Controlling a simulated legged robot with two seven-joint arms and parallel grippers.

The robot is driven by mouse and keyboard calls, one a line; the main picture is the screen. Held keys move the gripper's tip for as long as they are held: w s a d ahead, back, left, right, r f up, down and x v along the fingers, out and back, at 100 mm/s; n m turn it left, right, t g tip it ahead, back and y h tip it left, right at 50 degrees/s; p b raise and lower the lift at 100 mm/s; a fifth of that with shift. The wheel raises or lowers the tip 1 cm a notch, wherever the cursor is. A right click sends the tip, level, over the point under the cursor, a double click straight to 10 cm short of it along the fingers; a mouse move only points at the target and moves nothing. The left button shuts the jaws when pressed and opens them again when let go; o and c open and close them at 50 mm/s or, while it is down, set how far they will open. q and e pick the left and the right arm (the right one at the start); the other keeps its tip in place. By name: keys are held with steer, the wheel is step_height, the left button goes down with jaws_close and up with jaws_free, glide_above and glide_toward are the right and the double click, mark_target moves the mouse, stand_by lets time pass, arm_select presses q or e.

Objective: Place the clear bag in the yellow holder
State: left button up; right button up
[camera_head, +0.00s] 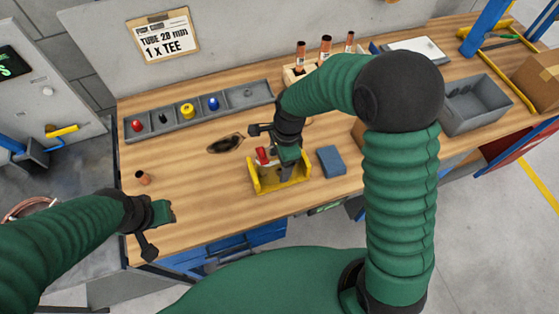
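The yellow holder (268,187) stands near the front edge of the wooden table, in the middle of the head view. My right gripper (288,156) points down right over it. A greyish, partly see-through shape (286,173) shows below the gripper inside the holder; it may be the clear bag, but it is too small to be sure. Something red (262,155) sticks up at the holder's left end. Whether the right fingers are closed on anything is hidden.
A blue block (331,161) lies right of the holder and a dark oval item (225,144) left. A grey compartment tray (172,129) with coloured pieces lies behind. A short copper tube (142,177) stands at left. A grey bin (481,108) stands at right.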

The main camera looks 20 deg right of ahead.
step_height(320, 180, up, 12)
steer(key=d, duration=0.1)
steer(key=shift+d, duration=0.3)
steer(key=shift+r, duration=0.1)
steer(key=shift+c, duration=0.2)
stand_by(1.8)
